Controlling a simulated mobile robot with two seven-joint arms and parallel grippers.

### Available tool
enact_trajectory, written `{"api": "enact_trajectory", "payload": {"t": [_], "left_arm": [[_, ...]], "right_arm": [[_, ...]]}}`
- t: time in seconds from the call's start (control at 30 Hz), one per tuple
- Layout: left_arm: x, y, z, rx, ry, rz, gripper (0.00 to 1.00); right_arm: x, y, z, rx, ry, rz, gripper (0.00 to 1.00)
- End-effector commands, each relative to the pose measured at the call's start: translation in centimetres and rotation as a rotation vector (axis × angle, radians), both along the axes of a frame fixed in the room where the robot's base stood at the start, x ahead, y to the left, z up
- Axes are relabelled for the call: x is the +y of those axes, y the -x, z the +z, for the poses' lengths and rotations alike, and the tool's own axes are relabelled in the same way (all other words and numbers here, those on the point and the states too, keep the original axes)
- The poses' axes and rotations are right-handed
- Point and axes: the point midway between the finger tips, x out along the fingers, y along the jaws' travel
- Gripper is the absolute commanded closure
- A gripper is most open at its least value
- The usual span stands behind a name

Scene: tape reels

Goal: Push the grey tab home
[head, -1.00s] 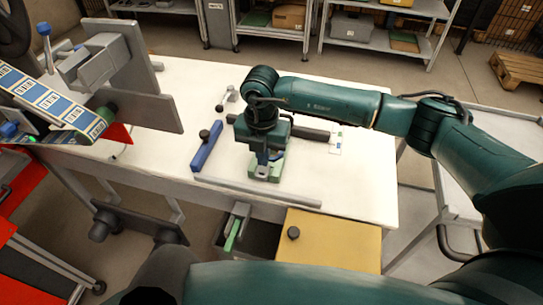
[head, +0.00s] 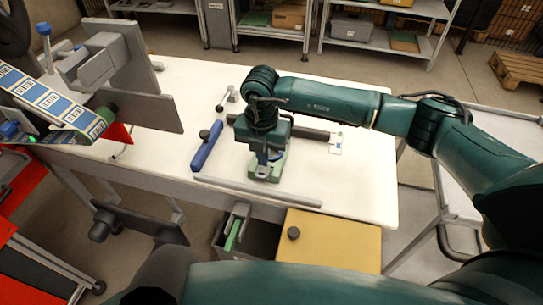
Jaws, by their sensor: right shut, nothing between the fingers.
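My right gripper (head: 264,158) points down at the white table, with its fingers shut and nothing between them. Right below it stands a small green block-like fixture (head: 277,172) on the table. A small grey part (head: 263,171), which looks like the grey tab, shows at the front of the fixture, close under the fingertips. I cannot tell whether the fingertips touch it, and the gripper hides part of the fixture. My left gripper is not in view.
A blue bar (head: 206,146) lies left of the fixture, and a long grey strip (head: 258,192) runs along the front edge of the white table (head: 350,190). A dark bar (head: 309,133) lies behind. A machine with a label reel strip (head: 45,98) stands at left.

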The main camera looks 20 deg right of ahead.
Motion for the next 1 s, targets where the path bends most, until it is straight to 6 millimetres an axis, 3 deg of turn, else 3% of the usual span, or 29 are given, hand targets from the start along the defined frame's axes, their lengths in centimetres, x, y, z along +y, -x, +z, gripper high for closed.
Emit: {"api": "enact_trajectory", "payload": {"t": [1.0], "left_arm": [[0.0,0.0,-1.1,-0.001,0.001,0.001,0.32]], "right_arm": [[0.0,0.0,-1.5,0.0,0.0,0.0,1.0]]}}
